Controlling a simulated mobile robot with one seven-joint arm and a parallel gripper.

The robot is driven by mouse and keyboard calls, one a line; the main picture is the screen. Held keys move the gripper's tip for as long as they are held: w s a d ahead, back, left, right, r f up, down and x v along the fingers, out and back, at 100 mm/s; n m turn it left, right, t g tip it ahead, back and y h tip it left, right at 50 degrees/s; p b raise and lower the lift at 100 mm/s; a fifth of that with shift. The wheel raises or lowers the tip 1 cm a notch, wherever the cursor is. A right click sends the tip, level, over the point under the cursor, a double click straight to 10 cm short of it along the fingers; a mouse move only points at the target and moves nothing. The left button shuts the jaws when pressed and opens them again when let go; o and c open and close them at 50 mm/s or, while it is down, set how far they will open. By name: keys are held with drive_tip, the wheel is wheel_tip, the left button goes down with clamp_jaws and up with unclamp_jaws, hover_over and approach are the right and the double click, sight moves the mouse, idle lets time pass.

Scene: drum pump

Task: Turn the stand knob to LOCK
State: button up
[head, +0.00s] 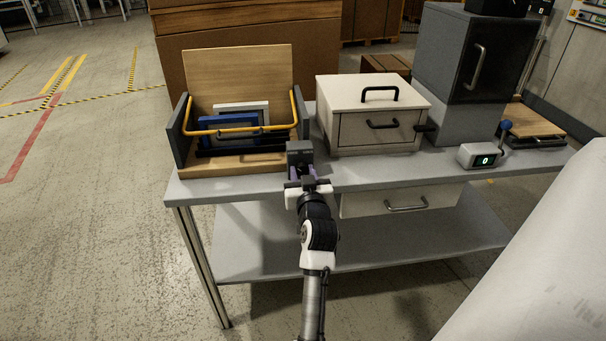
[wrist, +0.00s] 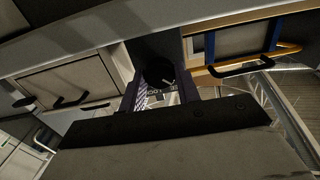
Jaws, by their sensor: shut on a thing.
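The stand (head: 236,166) is a wooden holder with dark side walls and a yellow bar, at the left end of the bench. A dark grey block (head: 299,151) sits at its front right corner; it also shows in the wrist view (wrist: 155,46). My gripper (head: 301,173) is at this block, and its purple fingers show in the wrist view (wrist: 161,88). It is shut on the round black stand knob (wrist: 157,71), which sits between the fingers. The head view hides the knob behind my gripper. Small pale lettering beside the knob is too small to read.
A blue frame and a white frame (head: 243,107) stand in the stand. The grey bench (head: 195,188) has a bare front strip.

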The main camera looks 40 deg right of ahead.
drive_tip(key=shift+m, duration=0.3)
drive_tip(key=m+p, duration=0.1)
drive_tip(key=m, duration=0.2)
drive_tip(key=shift+m+p, duration=0.3)
drive_tip(key=shift+p, duration=0.05)
drive_tip(key=m+p, duration=0.2)
drive_tip(key=m, duration=0.2)
drive_tip(key=shift+r, duration=0.1)
drive_tip(key=m+p, duration=0.3)
drive_tip(key=m, duration=0.2)
drive_tip(key=m+p, duration=0.3)
drive_tip(key=m, duration=0.2)
drive_tip(key=shift+f+h, duration=0.2)
drive_tip(key=shift+h, duration=0.2)
drive_tip(key=o, duration=1)
drive_tip(key=shift+s, duration=0.1)
